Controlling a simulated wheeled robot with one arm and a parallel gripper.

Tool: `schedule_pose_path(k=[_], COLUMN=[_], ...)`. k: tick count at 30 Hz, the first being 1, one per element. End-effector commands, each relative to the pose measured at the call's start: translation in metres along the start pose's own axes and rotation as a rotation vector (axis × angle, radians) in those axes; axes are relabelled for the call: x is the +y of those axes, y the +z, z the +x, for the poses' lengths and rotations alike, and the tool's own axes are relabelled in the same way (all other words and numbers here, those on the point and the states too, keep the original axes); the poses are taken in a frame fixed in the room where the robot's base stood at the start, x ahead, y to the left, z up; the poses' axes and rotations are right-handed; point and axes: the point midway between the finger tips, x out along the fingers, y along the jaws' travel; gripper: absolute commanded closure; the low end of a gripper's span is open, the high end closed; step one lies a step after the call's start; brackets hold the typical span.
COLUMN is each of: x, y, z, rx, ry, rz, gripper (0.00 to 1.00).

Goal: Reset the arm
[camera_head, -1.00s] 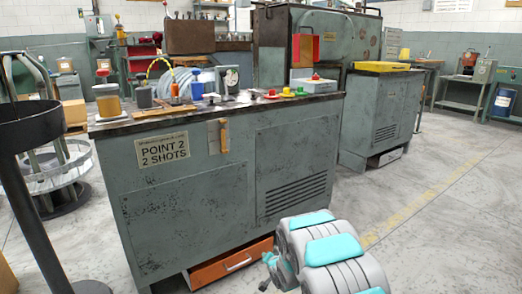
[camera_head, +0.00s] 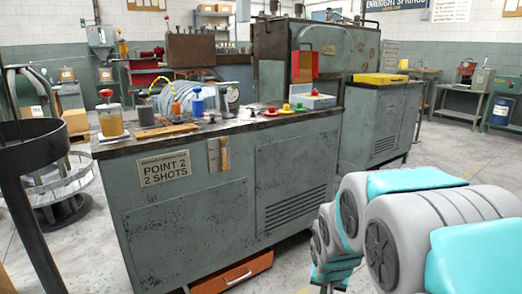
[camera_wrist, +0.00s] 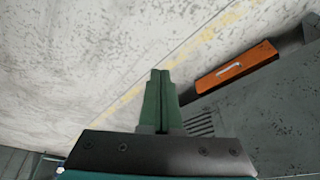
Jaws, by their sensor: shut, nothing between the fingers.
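My arm (camera_head: 400,225), grey with teal covers, is folded at the lower right of the head view, in front of the machine cabinet. My gripper (camera_wrist: 160,75) shows in the wrist view with its two dark green fingers together and nothing between them. It is above the grey floor, and the cabinet's orange drawer (camera_wrist: 235,67) lies to its right in that view. My gripper cannot be made out in the head view.
The grey-green cabinet (camera_head: 220,205) marked "POINT 2 2 SHOTS" stands ahead, with jars, buttons and tools on top. A black round stand (camera_head: 35,150) is at the left edge. Another cabinet (camera_head: 385,120) with a yellow top item stands behind. Floor (camera_head: 465,165) is open at right.

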Motion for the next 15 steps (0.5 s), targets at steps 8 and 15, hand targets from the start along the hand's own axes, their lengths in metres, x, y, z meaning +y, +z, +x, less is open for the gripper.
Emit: schedule_pose_path(k=[8, 15], x=[0.04, 0.066], y=[0.095, 0.183], z=[-0.086, -0.147], rx=[-0.197, -0.372], ry=[0.032, 0.016], rz=[-0.121, -0.239], gripper=[1.0, 1.0])
